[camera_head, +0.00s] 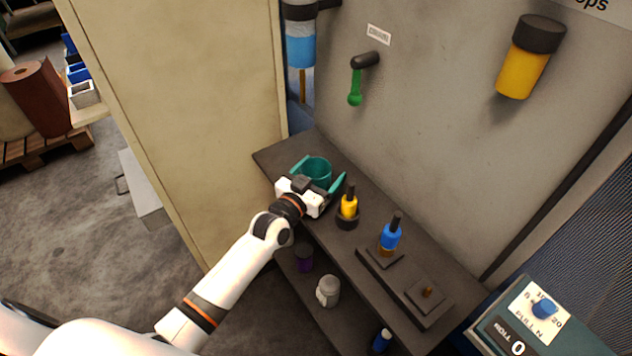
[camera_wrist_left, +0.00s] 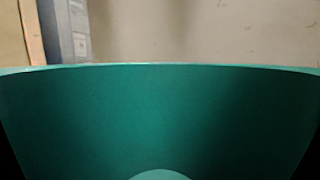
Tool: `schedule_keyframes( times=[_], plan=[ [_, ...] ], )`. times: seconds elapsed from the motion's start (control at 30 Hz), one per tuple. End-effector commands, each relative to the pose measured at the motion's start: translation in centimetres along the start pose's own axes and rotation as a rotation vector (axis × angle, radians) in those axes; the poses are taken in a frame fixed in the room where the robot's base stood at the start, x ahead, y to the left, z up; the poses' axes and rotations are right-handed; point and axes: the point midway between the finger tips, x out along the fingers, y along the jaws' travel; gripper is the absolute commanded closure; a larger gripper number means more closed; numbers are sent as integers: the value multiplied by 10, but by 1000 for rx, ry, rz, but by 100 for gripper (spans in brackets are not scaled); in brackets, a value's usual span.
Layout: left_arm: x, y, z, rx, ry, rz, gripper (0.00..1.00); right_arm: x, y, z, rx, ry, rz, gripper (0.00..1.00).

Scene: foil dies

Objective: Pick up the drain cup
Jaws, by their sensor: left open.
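The drain cup, a teal open-topped cup (camera_head: 315,168), stands upright on the far left end of the dark shelf top (camera_head: 378,207). In the left wrist view its teal surface (camera_wrist_left: 160,115) fills most of the picture, with the rim across the upper part. My left gripper (camera_head: 326,165) is open, with one teal finger on the cup's left and the other on its right. The gripper's white body hides the near lower side of the cup. I cannot tell whether the fingers touch it. My right gripper is not in view.
Right of the cup stand a yellow bottle (camera_head: 349,207) in a dark holder and a blue bottle (camera_head: 390,236) on a block. A green-handled valve (camera_head: 356,85) juts from the wall above. A grey jar (camera_head: 328,291) stands on the lower shelf. A beige panel (camera_head: 185,110) rises at left.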

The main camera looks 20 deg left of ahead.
Motion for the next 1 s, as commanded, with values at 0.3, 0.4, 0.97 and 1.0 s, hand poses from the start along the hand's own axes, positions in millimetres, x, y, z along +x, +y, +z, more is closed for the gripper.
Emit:
schedule_keyframes(
  times=[0.3, 0.4, 0.97, 1.0],
  plan=[
    [0, 0, 0, -1, 0, 0, 52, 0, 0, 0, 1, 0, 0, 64],
    [0, 0, 0, -1, -1, 0, 64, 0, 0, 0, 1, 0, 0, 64],
    [0, 0, 61, -1, -6, 1, 64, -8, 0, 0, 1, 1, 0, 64],
    [0, 0, 68, -2, -6, 0, 64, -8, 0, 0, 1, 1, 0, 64]
  ],
)
